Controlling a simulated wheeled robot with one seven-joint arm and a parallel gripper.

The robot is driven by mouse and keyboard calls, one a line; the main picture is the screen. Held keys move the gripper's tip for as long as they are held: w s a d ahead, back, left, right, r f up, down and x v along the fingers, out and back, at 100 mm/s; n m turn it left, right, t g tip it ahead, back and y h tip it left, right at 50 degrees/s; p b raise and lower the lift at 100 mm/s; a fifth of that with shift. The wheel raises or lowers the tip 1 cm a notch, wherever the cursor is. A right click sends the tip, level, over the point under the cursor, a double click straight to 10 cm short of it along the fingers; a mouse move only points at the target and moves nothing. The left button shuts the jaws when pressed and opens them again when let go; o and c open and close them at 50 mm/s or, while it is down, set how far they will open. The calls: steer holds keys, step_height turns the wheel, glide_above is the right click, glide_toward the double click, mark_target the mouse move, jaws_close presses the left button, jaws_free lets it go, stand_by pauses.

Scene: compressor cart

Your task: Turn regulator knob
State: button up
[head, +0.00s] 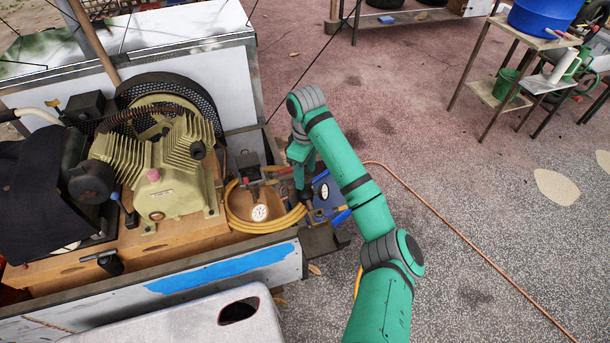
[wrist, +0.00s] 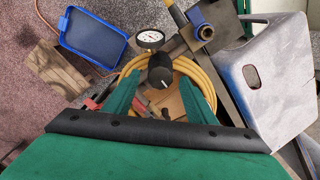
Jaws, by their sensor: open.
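The regulator knob (wrist: 160,72) is black and round with a white mark, and shows in the wrist view just ahead of my gripper (wrist: 160,84). The two green fingers are apart, one on each side of the knob in the picture. I cannot tell whether they touch it. A white-faced pressure gauge (wrist: 150,38) is beyond the knob in the wrist view, and shows in the head view (head: 260,212). In the head view my gripper (head: 301,172) points down over the cart's right end; the knob is hard to make out there.
The compressor (head: 165,195) stands to the left on the cart. A blue tray-like part (wrist: 92,38) and a grey panel with a slot (wrist: 262,85) flank the knob. Open paved ground lies right of the cart.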

mark_target(306, 179)
step_height(306, 179, up, 9)
steer(key=shift+d, duration=0.15)
steer(key=shift+s, duration=0.1)
stand_by(0.5)
